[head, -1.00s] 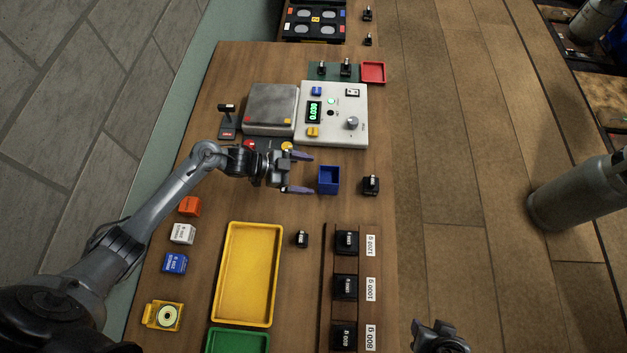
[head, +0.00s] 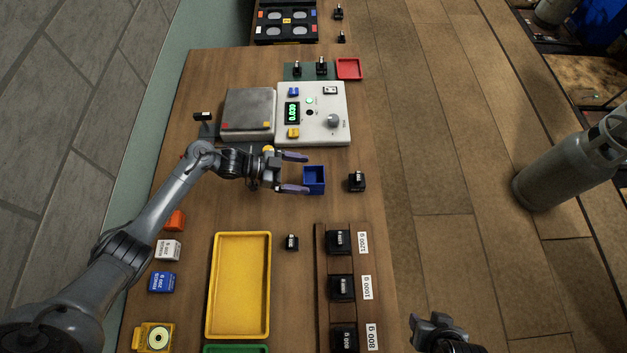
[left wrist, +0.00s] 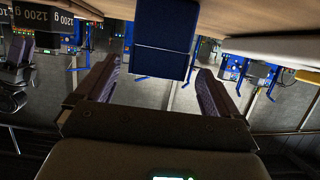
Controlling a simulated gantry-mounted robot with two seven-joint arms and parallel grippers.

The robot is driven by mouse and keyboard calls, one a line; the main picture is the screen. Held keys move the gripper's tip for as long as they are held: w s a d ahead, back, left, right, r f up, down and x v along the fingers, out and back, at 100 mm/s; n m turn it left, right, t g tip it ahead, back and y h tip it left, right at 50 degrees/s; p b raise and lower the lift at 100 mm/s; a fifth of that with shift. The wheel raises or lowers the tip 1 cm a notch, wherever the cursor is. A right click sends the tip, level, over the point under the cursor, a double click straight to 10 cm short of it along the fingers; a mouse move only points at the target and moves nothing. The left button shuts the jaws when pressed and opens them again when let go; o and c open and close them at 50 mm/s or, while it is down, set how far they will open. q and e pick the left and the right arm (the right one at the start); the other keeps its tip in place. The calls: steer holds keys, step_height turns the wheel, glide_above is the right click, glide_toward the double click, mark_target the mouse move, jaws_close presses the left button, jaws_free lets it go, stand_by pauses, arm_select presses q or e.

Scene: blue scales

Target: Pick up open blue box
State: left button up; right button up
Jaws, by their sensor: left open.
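The open blue box (head: 315,181) stands upright on the wooden table, just right of my left gripper in the head view. My left gripper (head: 298,173) is open. Its two purple-padded fingers point at the box, and the box's left side lies at or near the fingertips; I cannot tell if they touch it. In the left wrist view, the blue box (left wrist: 165,40) is ahead, between the two spread fingers (left wrist: 158,85). My right gripper (head: 437,328) shows at the bottom right of the head view, away from the box; its jaw state is unclear.
A black weight (head: 356,181) stands close to the box's right. The scale's control panel (head: 312,125) and metal plate (head: 248,110) lie behind. A yellow tray (head: 239,328), a small weight (head: 292,242) and a weight rack (head: 321,290) are in front.

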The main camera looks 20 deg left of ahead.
mark_target(314, 179)
arm_select(q)
steer(key=shift+x, duration=2.25)
steer(key=shift+s+d+r, duration=0.1)
steer(key=shift+s+r, duration=0.05)
steer(key=shift+c, duration=0.3)
steer(key=c, duration=1)
